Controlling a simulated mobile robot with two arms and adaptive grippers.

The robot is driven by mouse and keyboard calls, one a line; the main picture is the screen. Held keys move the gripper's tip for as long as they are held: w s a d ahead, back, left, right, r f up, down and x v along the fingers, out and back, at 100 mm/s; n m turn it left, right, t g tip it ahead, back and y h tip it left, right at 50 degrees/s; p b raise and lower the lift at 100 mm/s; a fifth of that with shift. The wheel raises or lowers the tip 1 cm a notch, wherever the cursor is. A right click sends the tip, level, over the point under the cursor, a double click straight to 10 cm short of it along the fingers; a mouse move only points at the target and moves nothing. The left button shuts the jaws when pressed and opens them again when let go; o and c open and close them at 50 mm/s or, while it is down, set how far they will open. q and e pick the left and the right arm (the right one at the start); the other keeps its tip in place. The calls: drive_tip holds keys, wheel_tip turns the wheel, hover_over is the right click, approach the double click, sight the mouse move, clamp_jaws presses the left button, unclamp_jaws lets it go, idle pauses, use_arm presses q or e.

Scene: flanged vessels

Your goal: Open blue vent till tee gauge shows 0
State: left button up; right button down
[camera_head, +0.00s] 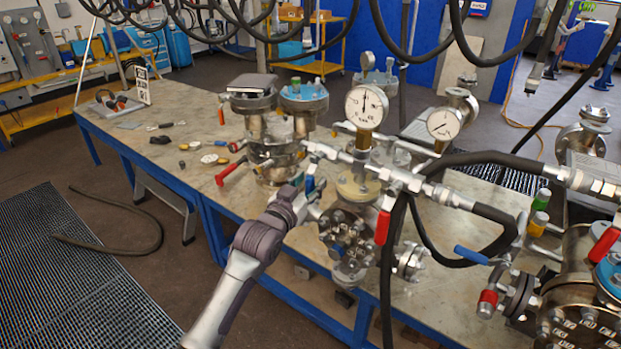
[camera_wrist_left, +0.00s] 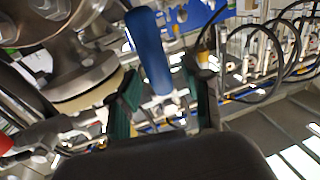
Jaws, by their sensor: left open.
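A blue vent handle (camera_wrist_left: 150,50) stands out from the metal fittings in the left wrist view, its lower end appearing between my fingers. In the head view a small part of it (camera_head: 310,184) shows at my gripper. My left gripper (camera_head: 304,190) is open around the handle; its green finger pads (camera_wrist_left: 160,100) show apart on either side, with no clear contact. A white round gauge (camera_head: 367,106) with a brass stem stands upright above the pipe tee, its needle pointing roughly up. A second gauge (camera_head: 444,124) stands to its right. Their numbers are too small to read.
Red handles (camera_head: 382,227) and hoses (camera_head: 480,158) crowd the piping right of my gripper. Another red handle (camera_head: 231,173) is at the left vessel. A different blue handle (camera_head: 471,254) is on the right vessel. Small loose parts lie on the bench (camera_head: 165,125).

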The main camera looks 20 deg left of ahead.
use_arm(q)
drive_tip(key=shift+w, duration=0.45)
clamp_jaws()
